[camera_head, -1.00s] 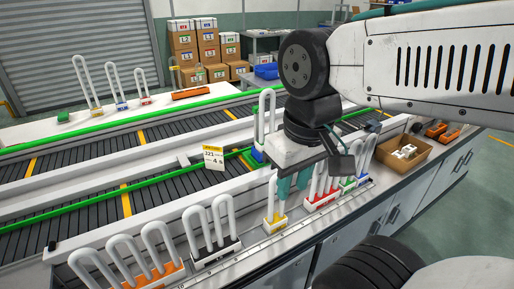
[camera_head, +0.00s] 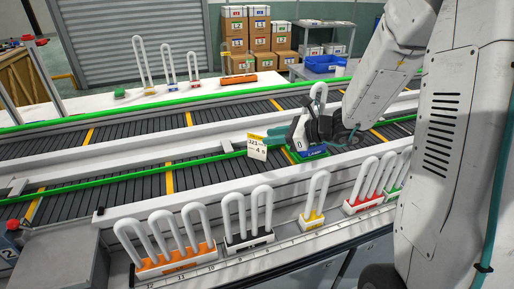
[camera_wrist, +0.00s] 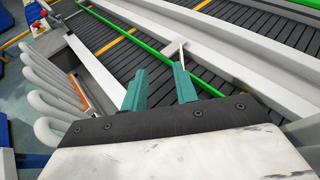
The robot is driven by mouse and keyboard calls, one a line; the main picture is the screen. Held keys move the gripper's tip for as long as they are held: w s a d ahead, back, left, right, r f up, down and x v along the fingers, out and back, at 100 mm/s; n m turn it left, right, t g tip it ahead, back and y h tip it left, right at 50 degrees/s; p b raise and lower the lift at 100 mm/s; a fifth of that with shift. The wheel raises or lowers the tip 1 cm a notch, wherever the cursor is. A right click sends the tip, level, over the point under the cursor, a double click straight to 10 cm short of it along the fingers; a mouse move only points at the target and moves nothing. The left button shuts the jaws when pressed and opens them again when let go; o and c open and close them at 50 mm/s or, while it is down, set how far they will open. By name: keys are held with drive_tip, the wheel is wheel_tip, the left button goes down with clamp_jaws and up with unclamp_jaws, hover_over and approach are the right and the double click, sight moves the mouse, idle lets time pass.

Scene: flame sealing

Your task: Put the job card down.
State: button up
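The job card (camera_head: 257,147), white with a yellow top strip and dark print, stands upright in the head view beside the conveyor's green rail. It is just left of the green-and-blue carrier (camera_head: 312,153) that bears a white U-tube. My gripper (camera_head: 308,135) is low over the conveyor near that carrier, to the right of the card. In the wrist view its two teal fingers (camera_wrist: 160,88) are apart with nothing seen between them.
Racks of white U-tubes line the front ledge: orange (camera_head: 176,260), black (camera_head: 249,241), yellow (camera_head: 311,220) and red (camera_head: 362,204). A grey bracket (camera_wrist: 175,48) sits on the conveyor ahead of the fingers. The belt to the left (camera_head: 100,183) is clear.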

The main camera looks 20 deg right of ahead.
sight(257, 147)
drive_tip(key=shift+m+t+h, duration=0.4)
drive_tip(key=shift+m+t, duration=0.1)
drive_tip(key=shift+m, duration=0.4)
drive_tip(key=w+a+f, duration=0.1)
drive_tip(key=w, duration=0.1)
drive_tip(key=w+a+f, duration=0.1)
drive_tip(key=w+f, duration=0.1)
drive_tip(key=w+a+f, duration=0.1)
drive_tip(key=w, duration=0.2)
drive_tip(key=shift+f, duration=0.25)
clamp_jaws()
